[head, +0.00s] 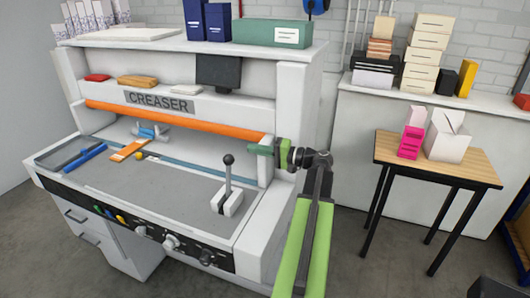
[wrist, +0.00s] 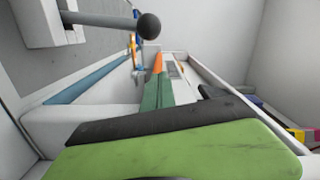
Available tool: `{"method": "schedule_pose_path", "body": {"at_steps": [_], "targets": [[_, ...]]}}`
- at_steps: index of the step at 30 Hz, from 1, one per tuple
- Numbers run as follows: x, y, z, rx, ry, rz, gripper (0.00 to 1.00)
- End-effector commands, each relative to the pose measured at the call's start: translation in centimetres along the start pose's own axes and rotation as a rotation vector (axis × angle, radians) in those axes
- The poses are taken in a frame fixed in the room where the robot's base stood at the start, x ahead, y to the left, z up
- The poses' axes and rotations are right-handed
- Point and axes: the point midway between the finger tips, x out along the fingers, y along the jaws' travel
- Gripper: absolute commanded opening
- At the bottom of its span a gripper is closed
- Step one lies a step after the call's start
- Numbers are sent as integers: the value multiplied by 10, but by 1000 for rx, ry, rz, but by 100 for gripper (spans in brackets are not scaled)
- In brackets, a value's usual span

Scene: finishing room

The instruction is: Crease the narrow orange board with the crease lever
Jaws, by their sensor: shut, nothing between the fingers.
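The narrow orange board (head: 130,150) lies flat on the creaser's grey bed, toward the back left, with one end beside a small blue and grey fitting (head: 150,132). The crease lever (head: 228,173) stands upright on a white base near the bed's right end. Its dark ball knob (wrist: 148,26) shows at the top of the wrist view. My gripper (head: 253,149) is shut and empty, at the right end of the machine, right of the lever and apart from it. Its green fingers (wrist: 158,80) lie together in the wrist view.
An orange bar (head: 175,118) runs along the creaser above the bed. A wooden table (head: 470,165) with pink and white boxes stands at the right. The bed's middle is clear.

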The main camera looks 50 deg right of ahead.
Motion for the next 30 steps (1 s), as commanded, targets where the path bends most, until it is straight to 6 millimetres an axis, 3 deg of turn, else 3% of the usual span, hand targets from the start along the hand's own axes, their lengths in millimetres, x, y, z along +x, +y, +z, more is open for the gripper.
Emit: {"method": "schedule_pose_path", "body": {"at_steps": [4, 7, 12, 25, 30], "targets": [[34, 0, 0, 0, -3, -1, 0], [35, 1, 22, 0, -1, 0, 0], [40, 0, 37, 0, -1, 0, 0], [41, 0, 40, -1, -2, 0, 0], [51, -3, 44, -24, -8, -1, 0]]}}
